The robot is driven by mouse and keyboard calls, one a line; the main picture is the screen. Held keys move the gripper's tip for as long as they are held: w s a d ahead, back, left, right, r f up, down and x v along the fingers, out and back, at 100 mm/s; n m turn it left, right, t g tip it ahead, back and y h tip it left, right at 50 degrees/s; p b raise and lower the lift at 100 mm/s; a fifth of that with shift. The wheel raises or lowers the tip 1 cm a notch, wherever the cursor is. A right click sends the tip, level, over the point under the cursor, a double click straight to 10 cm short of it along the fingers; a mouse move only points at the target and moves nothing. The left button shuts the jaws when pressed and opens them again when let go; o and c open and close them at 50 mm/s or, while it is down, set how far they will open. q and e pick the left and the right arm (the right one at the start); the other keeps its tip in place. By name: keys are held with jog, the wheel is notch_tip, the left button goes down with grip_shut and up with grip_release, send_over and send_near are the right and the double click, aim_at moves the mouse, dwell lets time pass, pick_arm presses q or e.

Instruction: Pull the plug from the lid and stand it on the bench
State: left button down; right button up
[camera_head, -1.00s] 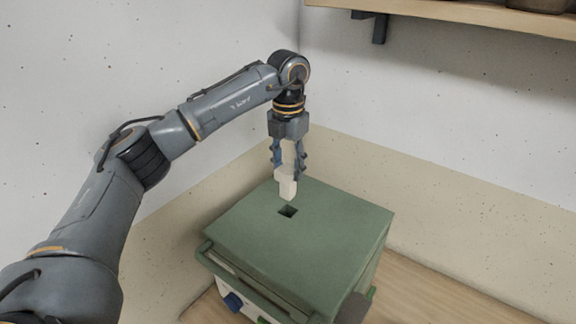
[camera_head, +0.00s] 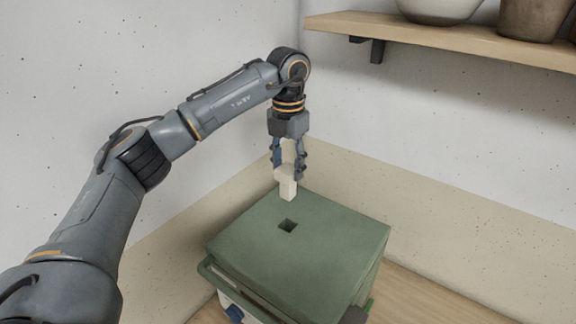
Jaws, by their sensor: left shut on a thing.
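My left gripper (camera_head: 287,172) points down and is shut on a pale cream plug (camera_head: 288,187). The plug hangs upright above the far left part of the green lid (camera_head: 325,240), clear of it. The lid has a dark square hole (camera_head: 288,226), which is open and empty. In the picture the hole lies just below the plug's lower end. The lid covers a box on the wooden bench (camera_head: 420,300). My right gripper is not in view.
A wooden shelf (camera_head: 450,42) on the wall at the upper right holds a pale bowl (camera_head: 440,8) and a brown pot (camera_head: 533,18). Walls meet in a corner behind the box. Bare bench shows to the right of the box.

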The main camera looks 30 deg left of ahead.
pick_arm(q)
jog(key=shift+r+p, duration=0.9)
jog(key=shift+r, duration=0.55)
jog(key=shift+f, duration=0.1)
